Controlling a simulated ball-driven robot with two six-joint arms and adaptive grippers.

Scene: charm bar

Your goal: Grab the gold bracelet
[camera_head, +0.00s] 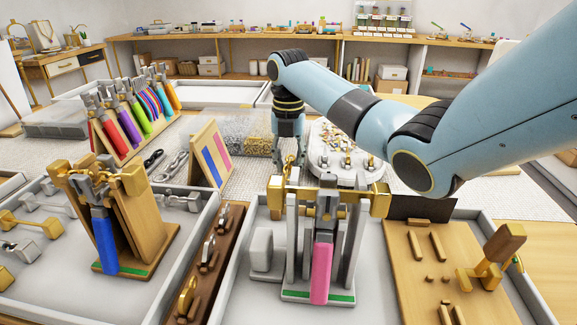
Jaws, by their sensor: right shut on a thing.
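My right gripper (290,158) points down in the middle of the table, beside the white charm tray. It is shut on a small gold thing at its fingertips, which looks like the gold bracelet (289,166). The bracelet is mostly hidden by the fingers and by the stand in front, so its shape is hard to make out. My left gripper is out of view.
A clear bin of silver and gold chains (240,144) lies left of the gripper. A white charm tray (318,172) lies right. Pliers with a pink handle (322,272) and blue-handled pliers (104,240) stand in front. A rack of colored pliers (118,155) stands back left.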

